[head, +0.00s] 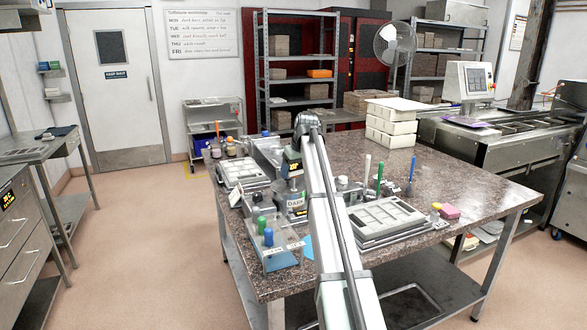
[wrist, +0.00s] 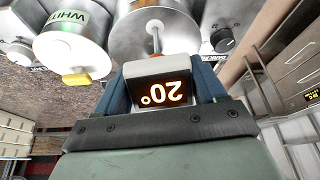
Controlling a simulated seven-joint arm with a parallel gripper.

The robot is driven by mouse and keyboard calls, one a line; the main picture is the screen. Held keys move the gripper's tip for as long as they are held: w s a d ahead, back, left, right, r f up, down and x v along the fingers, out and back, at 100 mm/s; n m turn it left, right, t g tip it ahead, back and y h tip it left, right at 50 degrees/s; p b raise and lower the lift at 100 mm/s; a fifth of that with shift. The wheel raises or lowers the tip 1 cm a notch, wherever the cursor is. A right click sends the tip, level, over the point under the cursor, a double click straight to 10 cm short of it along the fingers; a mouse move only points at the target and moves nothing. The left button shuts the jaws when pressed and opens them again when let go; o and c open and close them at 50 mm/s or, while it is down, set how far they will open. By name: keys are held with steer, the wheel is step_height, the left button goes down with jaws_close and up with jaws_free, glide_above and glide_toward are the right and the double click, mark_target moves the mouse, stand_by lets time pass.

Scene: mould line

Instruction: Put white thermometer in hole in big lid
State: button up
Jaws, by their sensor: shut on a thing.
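My gripper (wrist: 160,80) is shut on the white thermometer (wrist: 157,68), with a blue finger on each side of its body. Its dark display reads 20°, upside down in the wrist view. A thin metal probe (wrist: 155,43) runs from the thermometer toward a big round metal lid (wrist: 184,27). The probe's end meets a pale ring on the lid; I cannot tell whether the tip is inside the hole or only in front of it. In the head view my gripper (head: 291,160) is over the cluttered left part of the table, and the lid is hard to make out.
A pot labelled WHIT (wrist: 72,40), with a yellow knob, stands beside the big lid. A dial (wrist: 224,40) is on the other side. On the speckled table (head: 450,190) are a grey mould (head: 385,218), upright coloured tools and stacked white blocks (head: 391,127). The table's right side is clearer.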

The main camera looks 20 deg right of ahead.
steer(key=shift+f, duration=2.55)
steer(key=o, duration=1.1)
steer(key=shift+o, duration=0.2)
steer(key=shift+r, duration=0.1)
steer(key=shift+r, duration=3.45)
